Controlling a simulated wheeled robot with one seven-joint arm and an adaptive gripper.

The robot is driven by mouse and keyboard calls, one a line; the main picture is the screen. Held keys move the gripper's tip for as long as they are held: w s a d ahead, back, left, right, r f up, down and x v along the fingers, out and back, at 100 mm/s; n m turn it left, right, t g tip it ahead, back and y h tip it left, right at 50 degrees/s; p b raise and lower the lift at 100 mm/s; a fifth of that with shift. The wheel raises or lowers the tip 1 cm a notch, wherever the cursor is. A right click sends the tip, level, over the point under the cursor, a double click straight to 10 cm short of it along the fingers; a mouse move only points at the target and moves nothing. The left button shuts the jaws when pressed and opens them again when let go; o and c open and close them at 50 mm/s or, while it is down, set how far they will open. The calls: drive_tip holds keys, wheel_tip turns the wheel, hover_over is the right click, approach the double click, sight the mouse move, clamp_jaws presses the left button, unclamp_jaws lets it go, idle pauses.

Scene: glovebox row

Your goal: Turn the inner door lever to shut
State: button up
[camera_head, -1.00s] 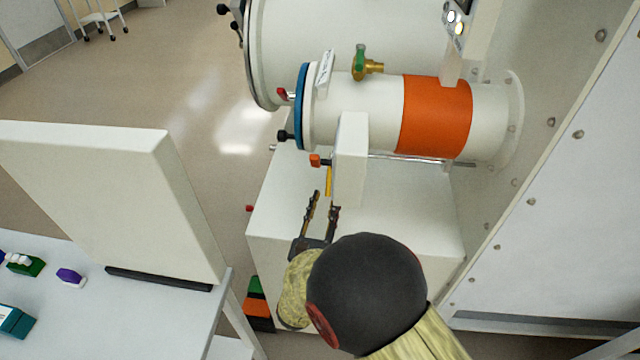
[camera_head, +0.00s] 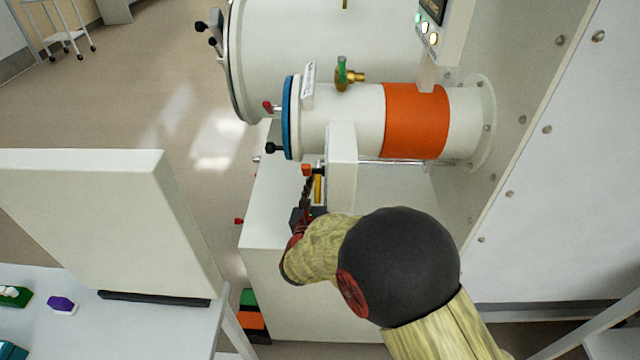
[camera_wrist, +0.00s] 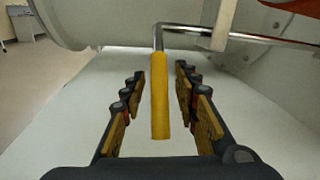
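The lever has a yellow grip (camera_wrist: 160,100) that hangs down from a bent metal rod (camera_wrist: 240,36) in the wrist view. In the head view the yellow grip (camera_head: 318,188) shows beside a white box-shaped housing, under the small white cylinder with a blue-rimmed door (camera_head: 289,118). My gripper (camera_wrist: 159,76) is open, with one finger on each side of the yellow grip and a visible gap on both sides. In the head view my gripper (camera_head: 310,184) is at the grip, partly hidden by my wrist.
The white housing (camera_head: 341,165) stands right beside my gripper. A green-handled brass valve (camera_head: 348,75) sits on the cylinder. A table with a white upright panel (camera_head: 95,220) is at left. Floor lies open behind.

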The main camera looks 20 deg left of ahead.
drive_tip(key=c, duration=0.3)
clamp_jaws()
idle(0.8)
